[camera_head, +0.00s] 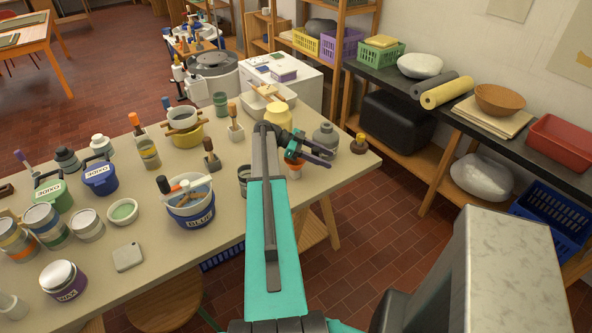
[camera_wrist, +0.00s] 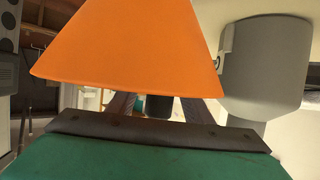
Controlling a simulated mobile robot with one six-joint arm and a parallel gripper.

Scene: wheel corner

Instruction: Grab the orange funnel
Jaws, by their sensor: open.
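The orange funnel (camera_wrist: 130,50) fills much of the wrist view as a large smooth cone, close to the camera. Its wide edge covers part of my fingers. In the head view only a small orange part (camera_head: 296,170) shows just below my gripper (camera_head: 320,157), near the table's right end. My gripper is open, with its two dark fingers apart in the wrist view (camera_wrist: 160,106). The fingertips are partly hidden there, and I cannot tell whether either finger touches the funnel.
A grey bottle (camera_head: 325,137) stands close beside my gripper and also shows in the wrist view (camera_wrist: 265,70). Several pots and tools crowd the table (camera_head: 225,235) to the left.

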